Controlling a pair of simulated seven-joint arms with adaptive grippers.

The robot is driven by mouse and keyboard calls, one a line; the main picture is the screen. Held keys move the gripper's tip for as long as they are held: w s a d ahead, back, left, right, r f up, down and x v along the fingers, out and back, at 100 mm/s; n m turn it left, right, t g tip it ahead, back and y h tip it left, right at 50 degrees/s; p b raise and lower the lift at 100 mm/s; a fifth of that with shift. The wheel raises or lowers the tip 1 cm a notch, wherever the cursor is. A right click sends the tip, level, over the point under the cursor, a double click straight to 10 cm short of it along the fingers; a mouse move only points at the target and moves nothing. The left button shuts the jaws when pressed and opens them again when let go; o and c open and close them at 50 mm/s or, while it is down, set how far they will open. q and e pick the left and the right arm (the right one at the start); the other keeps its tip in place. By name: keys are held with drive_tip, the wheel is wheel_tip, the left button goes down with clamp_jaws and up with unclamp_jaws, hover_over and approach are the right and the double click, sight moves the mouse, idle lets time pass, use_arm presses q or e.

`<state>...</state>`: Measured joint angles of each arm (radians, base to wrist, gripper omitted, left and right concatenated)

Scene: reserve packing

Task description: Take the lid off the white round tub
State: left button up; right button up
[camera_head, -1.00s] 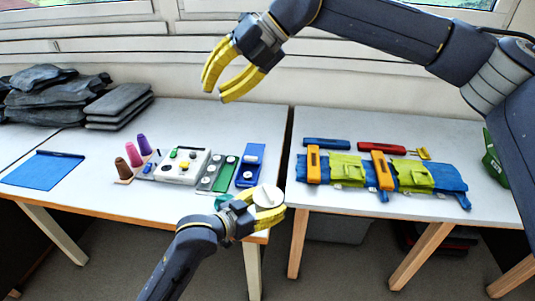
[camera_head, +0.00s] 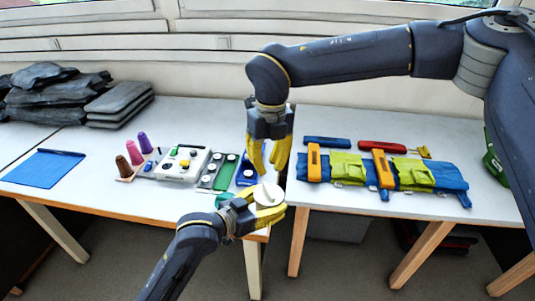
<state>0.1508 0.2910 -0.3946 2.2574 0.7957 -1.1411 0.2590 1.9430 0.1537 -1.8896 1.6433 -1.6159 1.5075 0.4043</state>
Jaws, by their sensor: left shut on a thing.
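The white round tub (camera_head: 268,196) is seen from above near the front right corner of the left table, with its pale lid on top. My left gripper (camera_head: 268,210) is shut on the tub, its yellow fingers around the side. My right gripper (camera_head: 268,160) points down just above and behind the tub. Its yellow fingers are apart with nothing visible between them, and the tips look close to the lid. I cannot tell whether they touch it.
A white box (camera_head: 183,163), thread cones (camera_head: 134,153) and a blue tray (camera_head: 247,172) stand behind and left of the tub. A blue roll with green pouches (camera_head: 348,167) lies on the right table. A gap separates the tables. Dark folded cloths (camera_head: 120,102) are at back left.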

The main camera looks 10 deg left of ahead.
sight(266, 188)
drive_tip(key=shift+s+a+f, duration=0.1)
drive_tip(key=shift+f, duration=2.05)
drive_tip(key=shift+s+a+f, duration=0.1)
drive_tip(key=shift+f, duration=2.05)
drive_tip(key=shift+c, duration=0.2)
clamp_jaws()
drive_tip(key=shift+r, duration=0.3)
drive_tip(key=shift+w+r, duration=0.1)
drive_tip(key=shift+r, duration=0.65)
drive_tip(key=shift+d+r, duration=0.1)
